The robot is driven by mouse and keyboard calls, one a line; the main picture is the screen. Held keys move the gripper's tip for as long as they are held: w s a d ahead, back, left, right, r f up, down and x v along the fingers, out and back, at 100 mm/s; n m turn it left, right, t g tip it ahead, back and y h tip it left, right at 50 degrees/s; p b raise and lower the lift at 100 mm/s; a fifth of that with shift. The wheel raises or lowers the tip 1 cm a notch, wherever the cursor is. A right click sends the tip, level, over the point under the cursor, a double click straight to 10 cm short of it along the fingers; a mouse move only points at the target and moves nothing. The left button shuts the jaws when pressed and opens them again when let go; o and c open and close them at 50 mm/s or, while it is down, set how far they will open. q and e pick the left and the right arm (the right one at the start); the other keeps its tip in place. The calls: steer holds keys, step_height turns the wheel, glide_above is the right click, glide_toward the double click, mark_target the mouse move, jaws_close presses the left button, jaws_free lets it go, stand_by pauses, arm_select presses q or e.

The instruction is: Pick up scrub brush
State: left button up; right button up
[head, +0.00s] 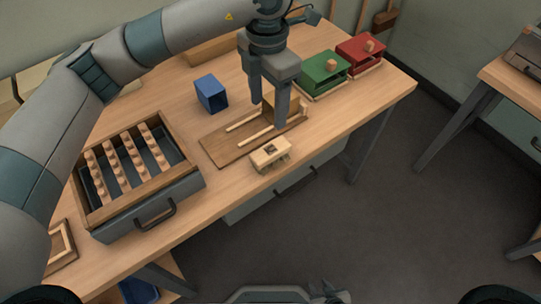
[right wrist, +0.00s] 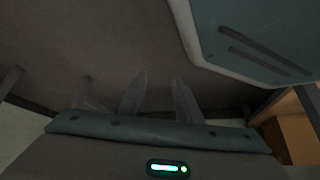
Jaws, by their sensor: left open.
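My left gripper (head: 268,113) points down over a wooden board (head: 222,146), its fingers apart. Between and behind its fingers is a tan wooden block (head: 294,106), partly hidden; I cannot tell whether it is the scrub brush or whether the fingers touch it. Two pale wooden sticks (head: 243,120) lie on the board. No bristles can be made out clearly. My right gripper (right wrist: 159,78) is open and empty in the right wrist view, away from the table.
A wooden-rimmed tray (head: 137,212) with rows of pale pegs stands at the left. A blue box (head: 211,94) stands behind the board. Green (head: 324,76) and red (head: 361,55) boxes with wooden knobs stand at the back right. The right front table corner is clear.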

steer(key=shift+w, duration=0.1)
arm_select(q)
steer(key=shift+f, duration=0.1)
steer(key=p, duration=0.4)
glide_above(271, 150)
steer(key=f, duration=1.2)
steer(key=shift+s+a, duration=0.1)
steer(key=shift+a, duration=0.15)
arm_select(e)
steer(key=s+d+f+g, duration=0.1)
steer(key=s+d, duration=0.1)
steer(key=s, duration=0.4)
steer(key=s+d+f+g+h, duration=0.1)
steer(key=s+d+f+g, duration=0.1)
steer(key=s, duration=0.4)
steer(key=shift+d, duration=0.45)
steer(key=shift+s, duration=0.1)
arm_select(q)
steer(key=shift+f, duration=0.2)
arm_select(e)
steer(key=shift+r, duration=0.15)
